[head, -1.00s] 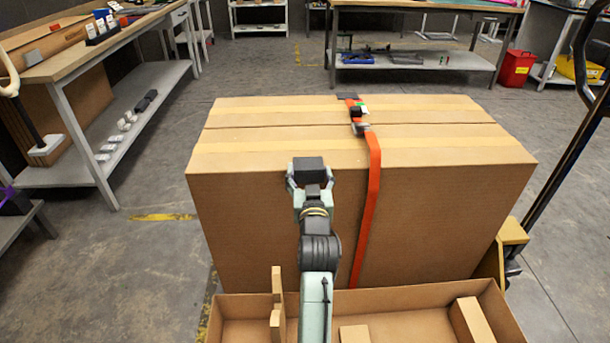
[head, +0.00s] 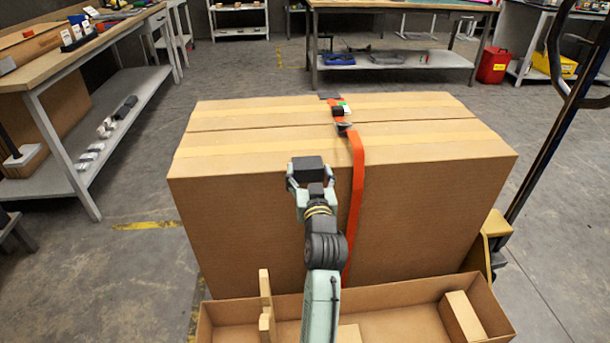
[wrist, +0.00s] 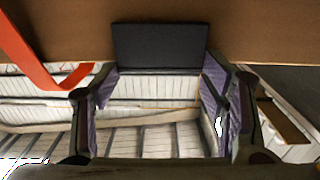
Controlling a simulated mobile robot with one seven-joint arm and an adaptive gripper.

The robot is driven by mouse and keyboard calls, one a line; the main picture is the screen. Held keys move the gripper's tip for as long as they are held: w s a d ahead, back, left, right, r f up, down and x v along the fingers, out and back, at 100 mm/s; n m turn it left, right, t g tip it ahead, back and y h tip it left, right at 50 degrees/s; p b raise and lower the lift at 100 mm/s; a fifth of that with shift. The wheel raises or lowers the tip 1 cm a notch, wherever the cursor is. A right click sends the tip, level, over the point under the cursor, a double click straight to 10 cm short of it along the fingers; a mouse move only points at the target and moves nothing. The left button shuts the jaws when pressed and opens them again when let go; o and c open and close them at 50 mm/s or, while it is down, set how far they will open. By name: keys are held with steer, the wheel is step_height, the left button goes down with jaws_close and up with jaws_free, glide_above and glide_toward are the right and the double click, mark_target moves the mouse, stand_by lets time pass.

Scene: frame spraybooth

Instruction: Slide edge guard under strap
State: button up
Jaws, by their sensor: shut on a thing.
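A black edge guard (head: 308,164) is held in my gripper (head: 309,181), at the near top edge of a large cardboard box (head: 260,215). My gripper is shut on it. In the wrist view the guard (wrist: 160,48) shows as a dark panel beyond the two fingers (wrist: 158,110), against the box's cardboard. An orange strap (head: 355,190) runs over the box top and down its near face, just right of the guard. The guard is apart from the strap. The strap also shows in the wrist view (wrist: 35,62), at the upper left. A dark buckle (head: 344,127) sits on the strap on the box top.
An open cardboard tray (head: 390,296) with cardboard pieces lies in front of the box. A workbench (head: 75,55) stands at the left, another bench (head: 395,68) at the back. A dark upright handle (head: 540,150) stands at the right. Open floor lies left of the box.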

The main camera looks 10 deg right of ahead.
mark_target(321, 169)
steer(key=shift+d+b, duration=0.4)
steer(key=shift+d, duration=1.1)
steer(key=o, duration=1)
